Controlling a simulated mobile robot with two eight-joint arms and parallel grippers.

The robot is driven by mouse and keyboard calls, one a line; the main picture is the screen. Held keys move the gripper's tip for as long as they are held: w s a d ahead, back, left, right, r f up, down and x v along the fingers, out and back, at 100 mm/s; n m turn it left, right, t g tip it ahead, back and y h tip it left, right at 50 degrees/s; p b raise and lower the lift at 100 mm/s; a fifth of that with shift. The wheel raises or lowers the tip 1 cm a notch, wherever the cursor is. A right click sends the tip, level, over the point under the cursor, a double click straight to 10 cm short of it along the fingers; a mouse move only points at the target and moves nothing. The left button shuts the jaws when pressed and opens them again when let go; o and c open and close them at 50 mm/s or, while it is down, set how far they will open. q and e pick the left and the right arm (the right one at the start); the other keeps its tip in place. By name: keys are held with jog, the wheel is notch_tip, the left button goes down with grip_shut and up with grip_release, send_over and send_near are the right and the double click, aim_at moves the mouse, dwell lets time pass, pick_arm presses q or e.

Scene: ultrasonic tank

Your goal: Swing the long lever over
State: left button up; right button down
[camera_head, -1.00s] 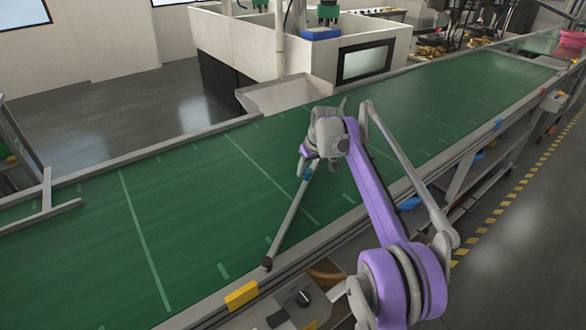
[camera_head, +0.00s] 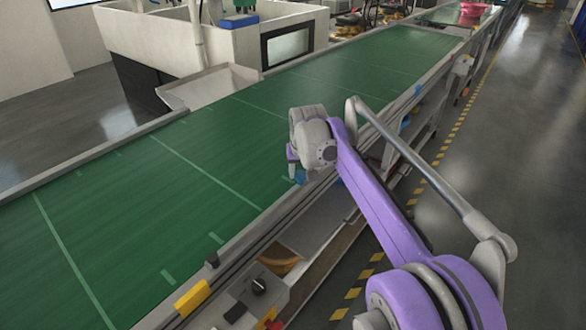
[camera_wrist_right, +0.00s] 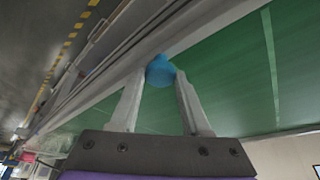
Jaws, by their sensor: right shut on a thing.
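The long lever's dark pivot end (camera_head: 212,259) stands at the belt's near edge in the head view. From there the grey bar runs up and right, close along the near rail. My right gripper (camera_head: 298,175) is at the belt's near edge, partly hidden behind its own wrist. In the right wrist view, its two pale fingers are shut on the lever's blue grip (camera_wrist_right: 160,70), which sits between the fingertips. In the head view only a little blue shows below the gripper. My left gripper is in neither view.
The green conveyor belt (camera_head: 150,190) is clear. A yellow block (camera_head: 193,298) and a control box with a black knob (camera_head: 259,287) are at the near rail. A white tank housing (camera_head: 180,45) with a sloped tray stands beyond the belt. Open floor lies right.

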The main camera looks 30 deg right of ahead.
jog(key=shift+s, duration=0.15)
jog(key=c, duration=0.7)
grip_release()
jog(key=shift+d, duration=0.1)
jog(key=o, duration=0.3)
jog(key=shift+s, duration=0.2)
jog(key=shift+o, duration=0.2)
jog(key=shift+w, duration=0.1)
jog(key=v, duration=1)
jog(key=shift+r+p, duration=0.4)
